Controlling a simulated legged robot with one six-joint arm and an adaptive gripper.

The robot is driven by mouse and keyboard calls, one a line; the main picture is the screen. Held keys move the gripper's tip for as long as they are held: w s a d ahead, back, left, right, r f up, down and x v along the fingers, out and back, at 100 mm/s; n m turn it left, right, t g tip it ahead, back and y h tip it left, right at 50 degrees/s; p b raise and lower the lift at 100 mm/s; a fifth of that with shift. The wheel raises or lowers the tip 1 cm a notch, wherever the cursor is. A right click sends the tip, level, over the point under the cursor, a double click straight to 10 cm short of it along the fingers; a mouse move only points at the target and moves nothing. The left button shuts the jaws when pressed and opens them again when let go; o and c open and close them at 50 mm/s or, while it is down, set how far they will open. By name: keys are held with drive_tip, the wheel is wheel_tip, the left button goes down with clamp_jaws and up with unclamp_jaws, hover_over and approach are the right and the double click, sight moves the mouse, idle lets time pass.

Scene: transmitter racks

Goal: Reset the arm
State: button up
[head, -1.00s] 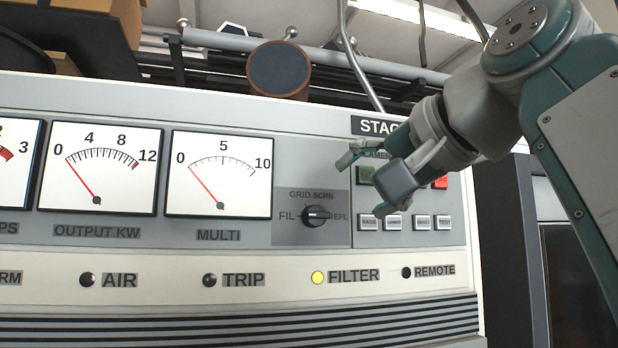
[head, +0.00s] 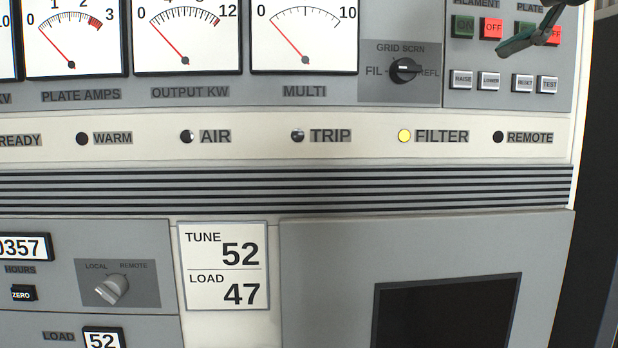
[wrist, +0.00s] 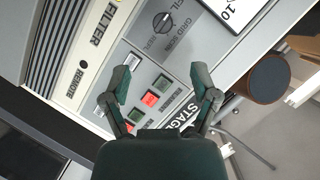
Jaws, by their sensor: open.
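My gripper (wrist: 160,88) is open and empty in the wrist view, its two green fingers spread apart in front of the panel's upper right corner. In the head view only a fingertip part of my gripper (head: 530,38) shows at the top right, in front of the plate buttons. The rest of my arm is outside that view. The red OFF button (head: 493,28) and dark green ON button (head: 463,27) sit to its left. I cannot tell whether the fingers touch the panel.
The transmitter panel (head: 300,235) fills most of the head view. The FILTER lamp (head: 404,136) is lit yellow. A selector knob (head: 403,70) points toward REFL or FIL; I cannot tell which. A brown cylinder (wrist: 268,78) stands beyond the panel in the wrist view.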

drive_tip(key=w+f+g+h, duration=0.1)
drive_tip(key=w+f+g, duration=0.1)
drive_tip(key=f, duration=1)
drive_tip(key=w+f+g+h, duration=0.1)
drive_tip(key=w+f+g, duration=0.1)
drive_tip(key=f, duration=0.9)
drive_tip(key=s+a+f+n+g+h, duration=0.1)
drive_tip(key=s+f+n+g, duration=0.1)
drive_tip(key=f, duration=1.3)
drive_tip(key=s+a+f+n+g+h, duration=0.1)
drive_tip(key=s+f+n, duration=0.4)
drive_tip(key=f, duration=1)
drive_tip(key=shift+s+a+f+g, duration=0.2)
drive_tip(key=shift+s+a+g, duration=0.25)
drive_tip(key=shift+a+g, duration=0.25)
